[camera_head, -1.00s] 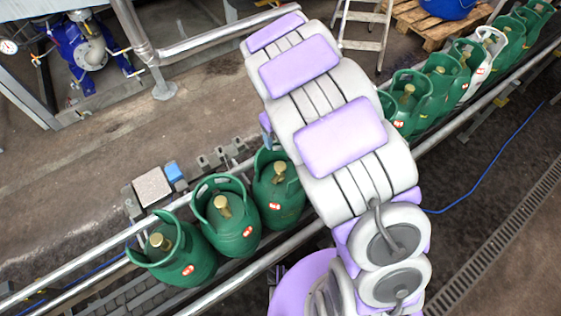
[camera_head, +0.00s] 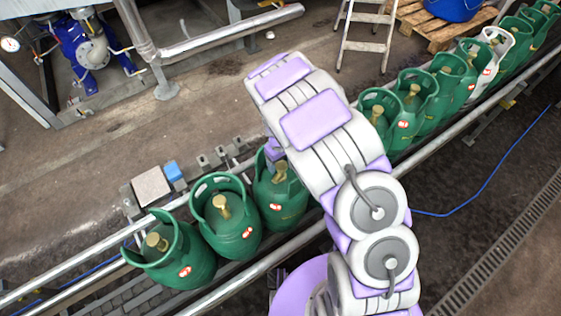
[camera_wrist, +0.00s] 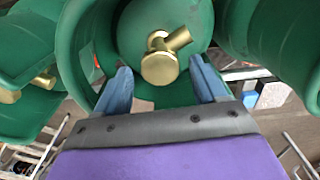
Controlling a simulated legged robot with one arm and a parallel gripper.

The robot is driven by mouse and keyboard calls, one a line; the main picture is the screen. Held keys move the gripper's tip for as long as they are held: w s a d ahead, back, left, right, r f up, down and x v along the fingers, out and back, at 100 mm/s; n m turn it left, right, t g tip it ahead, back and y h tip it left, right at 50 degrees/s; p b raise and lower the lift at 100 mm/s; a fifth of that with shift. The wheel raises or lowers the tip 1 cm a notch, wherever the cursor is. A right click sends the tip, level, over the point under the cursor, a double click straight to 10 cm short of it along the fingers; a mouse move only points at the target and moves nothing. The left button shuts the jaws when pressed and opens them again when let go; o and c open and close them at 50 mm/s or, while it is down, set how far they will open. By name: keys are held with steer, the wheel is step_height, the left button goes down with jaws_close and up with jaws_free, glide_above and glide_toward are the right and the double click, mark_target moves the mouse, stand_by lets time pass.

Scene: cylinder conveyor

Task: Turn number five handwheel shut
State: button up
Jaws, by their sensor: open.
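In the wrist view, a brass valve with a round handwheel (camera_wrist: 159,68) sits inside the collar of a green cylinder (camera_wrist: 128,32). My gripper (camera_wrist: 161,66) is open, with one blue finger on each side of the handwheel. I cannot tell whether either finger touches it. In the head view, my gripper (camera_head: 273,151) is mostly hidden by my arm, at the back of the third green cylinder (camera_head: 283,205) from the left. That cylinder's brass valve (camera_head: 281,171) shows in part. No numbers can be read, so I cannot tell which cylinder is number five.
Two more green cylinders (camera_head: 227,220) (camera_head: 178,255) stand close on the left. Several others and a white one (camera_head: 491,55) continue to the upper right between conveyor rails (camera_head: 470,98). A box with a pale top (camera_head: 151,187) stands behind the line. A stepladder (camera_head: 365,30) stands beyond.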

steer(key=shift+a+f, duration=0.1)
steer(key=shift+c, duration=0.4)
steer(key=c, duration=1)
steer(key=m+p, duration=0.2)
steer(key=shift+r+m+p, duration=0.2)
steer(key=shift+m+p, duration=0.2)
steer(key=m+p, duration=0.3)
steer(key=m, duration=0.3)
steer(key=m+p, duration=0.1)
steer(key=m, duration=0.1)
steer(key=m+p, duration=0.1)
steer(key=shift+d+f+m, duration=0.15)
steer(key=shift+d+m, duration=0.1)
steer(key=shift+m, duration=2.05)
